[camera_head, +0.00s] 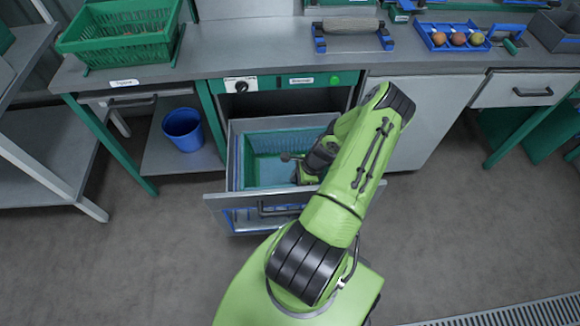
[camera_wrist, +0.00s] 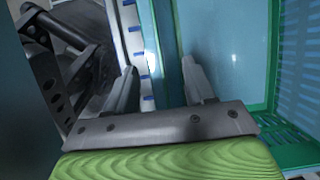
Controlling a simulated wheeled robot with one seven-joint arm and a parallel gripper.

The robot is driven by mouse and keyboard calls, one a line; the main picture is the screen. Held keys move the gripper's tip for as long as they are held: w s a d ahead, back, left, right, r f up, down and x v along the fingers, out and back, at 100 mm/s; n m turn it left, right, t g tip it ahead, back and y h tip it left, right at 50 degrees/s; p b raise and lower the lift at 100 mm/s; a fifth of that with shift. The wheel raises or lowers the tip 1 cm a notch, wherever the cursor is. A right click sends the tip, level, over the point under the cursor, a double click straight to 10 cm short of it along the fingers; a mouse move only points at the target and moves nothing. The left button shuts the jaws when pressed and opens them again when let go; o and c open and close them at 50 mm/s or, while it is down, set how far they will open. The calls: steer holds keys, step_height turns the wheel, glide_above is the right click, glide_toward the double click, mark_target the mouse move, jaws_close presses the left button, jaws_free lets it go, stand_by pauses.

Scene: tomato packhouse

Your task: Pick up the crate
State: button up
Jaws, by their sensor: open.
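A green crate (camera_head: 283,140) with a pale blue inside sits in an open drawer under the bench in the head view. My arm reaches into the drawer, and my gripper (camera_head: 293,167) is at the crate's right part. In the wrist view my gripper (camera_wrist: 160,64) is open, with its fingers spread on either side of a crate wall (camera_wrist: 168,35). The right finger shows over the crate's inside; the left finger is over the gap outside it. I cannot tell whether either finger touches the wall. My arm hides the crate's right side in the head view.
The drawer front (camera_head: 240,207) stands out from the bench. A green basket (camera_head: 120,52) and a blue tray of fruit (camera_head: 452,46) stand on the benchtop (camera_head: 250,60). A blue bin (camera_head: 184,130) stands on the low shelf. The floor in front is clear.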

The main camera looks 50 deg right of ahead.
steer(key=shift+w+a+f, duration=0.15)
steer(key=shift+w+f, duration=0.05)
steer(key=shift+f, duration=0.5)
steer(key=shift+r, duration=0.1)
steer(key=shift+c, duration=0.5)
jaws_close()
